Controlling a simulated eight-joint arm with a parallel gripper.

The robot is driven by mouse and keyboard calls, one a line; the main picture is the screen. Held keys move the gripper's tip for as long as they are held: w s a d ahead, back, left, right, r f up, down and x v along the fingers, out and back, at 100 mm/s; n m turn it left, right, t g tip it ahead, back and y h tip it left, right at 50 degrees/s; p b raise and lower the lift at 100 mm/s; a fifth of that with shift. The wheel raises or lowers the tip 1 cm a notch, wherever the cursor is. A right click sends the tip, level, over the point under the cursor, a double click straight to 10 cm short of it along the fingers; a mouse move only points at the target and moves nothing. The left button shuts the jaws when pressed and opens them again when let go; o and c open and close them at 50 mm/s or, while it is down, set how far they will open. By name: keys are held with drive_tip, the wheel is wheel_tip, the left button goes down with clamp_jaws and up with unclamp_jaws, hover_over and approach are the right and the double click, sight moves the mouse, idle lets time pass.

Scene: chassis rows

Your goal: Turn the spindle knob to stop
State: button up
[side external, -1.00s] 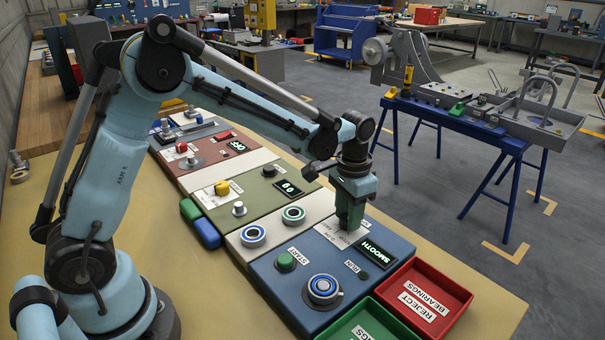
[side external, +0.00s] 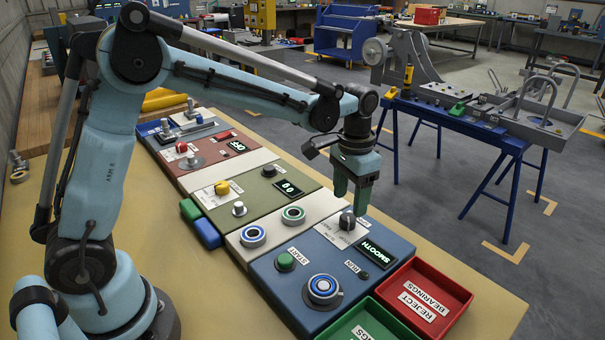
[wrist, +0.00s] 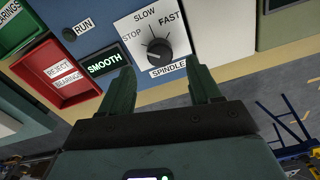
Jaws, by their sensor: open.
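The spindle knob (side external: 347,221) is dark and round, on a white plate of the blue panel (side external: 285,262). In the wrist view the spindle knob (wrist: 159,51) has STOP, SLOW and FAST printed around it and SPINDLE beside it. I cannot clearly tell where its pointer aims. My gripper (side external: 352,203) is open and empty, with its green fingers pointing down just above the knob, apart from it. In the wrist view my gripper (wrist: 162,82) has one finger toward each side of the knob. The display (side external: 371,252) reads SMOOTH.
A START button (side external: 286,261), a RUN lamp (side external: 363,275) and a bearing (side external: 323,289) are on the same panel. A red reject tray (side external: 425,299) and a green tray (side external: 367,325) stand beside it. More panels lie behind. Free air is above the panels.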

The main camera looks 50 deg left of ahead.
sight(346, 217)
wheel_tip(346, 217, up, 7)
drive_tip(key=shift+r, duration=0.2)
idle(0.3)
drive_tip(key=s+a+f+n+t, duration=0.1)
drive_tip(key=s+a+t, duration=0.1)
drive_tip(key=s, duration=0.5)
drive_tip(key=s+a+f+n+t, duration=0.1)
drive_tip(key=s+a+t, duration=0.1)
drive_tip(key=s+t, duration=0.3)
drive_tip(key=shift+s+a+f, duration=0.25)
drive_tip(key=shift+s+a, duration=0.1)
drive_tip(key=shift+s, duration=1.45)
